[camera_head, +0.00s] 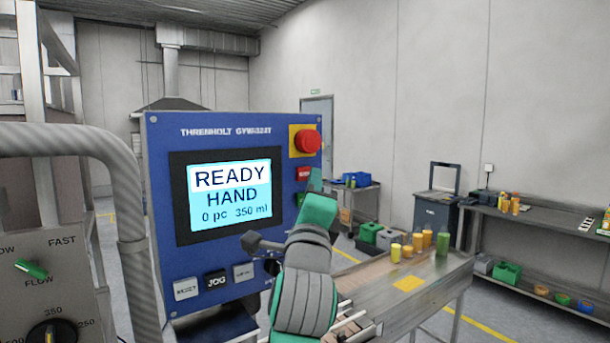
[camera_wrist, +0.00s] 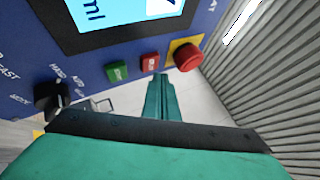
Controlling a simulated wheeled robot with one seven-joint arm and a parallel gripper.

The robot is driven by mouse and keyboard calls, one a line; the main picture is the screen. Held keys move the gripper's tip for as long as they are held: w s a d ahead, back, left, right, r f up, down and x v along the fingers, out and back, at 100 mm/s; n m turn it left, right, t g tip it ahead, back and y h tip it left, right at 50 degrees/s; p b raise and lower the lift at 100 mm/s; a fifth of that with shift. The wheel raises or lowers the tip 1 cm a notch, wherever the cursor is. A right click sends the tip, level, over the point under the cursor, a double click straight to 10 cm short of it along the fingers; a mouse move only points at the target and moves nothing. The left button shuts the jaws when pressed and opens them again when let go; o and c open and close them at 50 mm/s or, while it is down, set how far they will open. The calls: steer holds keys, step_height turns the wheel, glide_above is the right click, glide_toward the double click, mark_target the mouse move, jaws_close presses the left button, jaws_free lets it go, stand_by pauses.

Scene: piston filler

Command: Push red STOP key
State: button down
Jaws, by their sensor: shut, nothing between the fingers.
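The red STOP key (camera_head: 303,173) is a small square key on the blue control panel (camera_head: 215,270), under the red mushroom button; its label is too small to read in full. In the wrist view the red key (camera_wrist: 149,62) lies between the green key (camera_wrist: 117,71) and the mushroom button (camera_wrist: 187,56). My gripper (camera_head: 316,175) is shut and empty. In the wrist view its fingertips (camera_wrist: 160,78) are just beside the red key, on the mushroom button side. I cannot tell whether they touch the panel. My gripper partly hides the green key in the head view.
The screen (camera_head: 230,190) reads READY, HAND, 0 pc, 350 ml. Light and dark keys, including JOG (camera_head: 216,280), sit below it. A selector knob (camera_wrist: 50,97) is near the green key. A bent grey pipe (camera_head: 125,190) stands left; a conveyor table (camera_head: 420,285) lies right.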

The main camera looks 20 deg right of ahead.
steer(key=shift+s, duration=0.1)
steer(key=shift+s+d, duration=0.3)
steer(key=shift+s, duration=0.45)
steer(key=shift+s+d, duration=0.25)
steer(key=shift+s, duration=0.5)
steer(key=shift+s+d, duration=0.3)
steer(key=shift+s, duration=0.45)
steer(key=shift+w, duration=0.1)
